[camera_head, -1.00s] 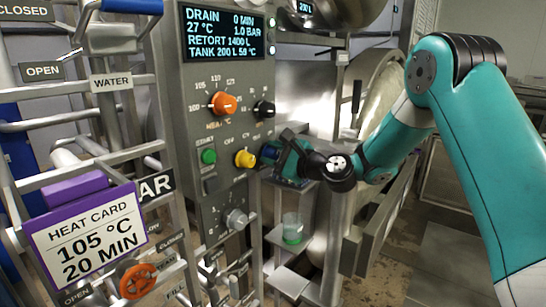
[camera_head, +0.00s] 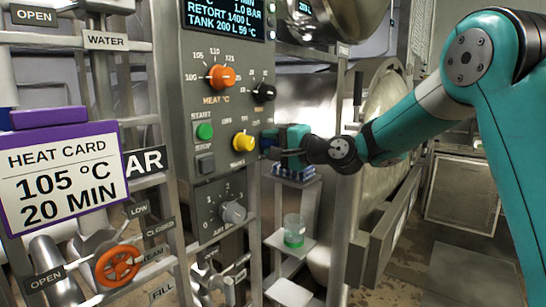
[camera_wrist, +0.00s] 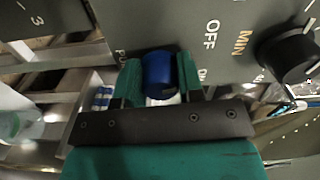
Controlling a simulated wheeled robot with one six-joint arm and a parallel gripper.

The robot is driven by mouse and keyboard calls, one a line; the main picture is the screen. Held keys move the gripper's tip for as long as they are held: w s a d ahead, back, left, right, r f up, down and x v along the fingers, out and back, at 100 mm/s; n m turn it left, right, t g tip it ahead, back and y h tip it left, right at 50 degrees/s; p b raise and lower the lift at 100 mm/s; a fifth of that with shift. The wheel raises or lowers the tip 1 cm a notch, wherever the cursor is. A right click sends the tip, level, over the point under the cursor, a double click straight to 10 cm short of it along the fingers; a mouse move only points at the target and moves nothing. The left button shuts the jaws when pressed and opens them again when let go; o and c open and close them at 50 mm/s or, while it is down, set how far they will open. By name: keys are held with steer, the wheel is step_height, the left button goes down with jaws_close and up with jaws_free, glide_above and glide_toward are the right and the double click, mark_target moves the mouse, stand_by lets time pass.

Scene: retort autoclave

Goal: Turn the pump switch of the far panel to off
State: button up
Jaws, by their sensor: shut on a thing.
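The blue pump switch (camera_wrist: 159,76) sits on the grey panel, with PUMP, OFF and ON labels around it in the wrist view. My gripper (camera_wrist: 160,88) has its two teal fingers around it, one on each side, and is shut on it. Which way the switch points is hidden. In the head view my gripper (camera_head: 276,142) is at the right edge of the grey control panel (camera_head: 170,60), right of the yellow knob (camera_head: 243,142), and covers most of the switch.
An orange heat knob (camera_head: 221,77), a black minutes knob (camera_head: 263,92) and a green start button (camera_head: 204,131) are nearby on the panel. A beaker with green liquid (camera_head: 294,232) stands on a shelf below my gripper. Pipes and an orange valve wheel (camera_head: 118,265) fill the left.

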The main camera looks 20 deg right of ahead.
steer(key=shift+f+n+b, duration=0.15)
steer(key=shift+n+b, duration=0.65)
steer(key=shift+b, duration=0.05)
steer(key=o, duration=0.9)
steer(key=shift+s, duration=0.1)
steer(key=shift+b+v, duration=2.85)
steer(key=shift+v, duration=5.75)
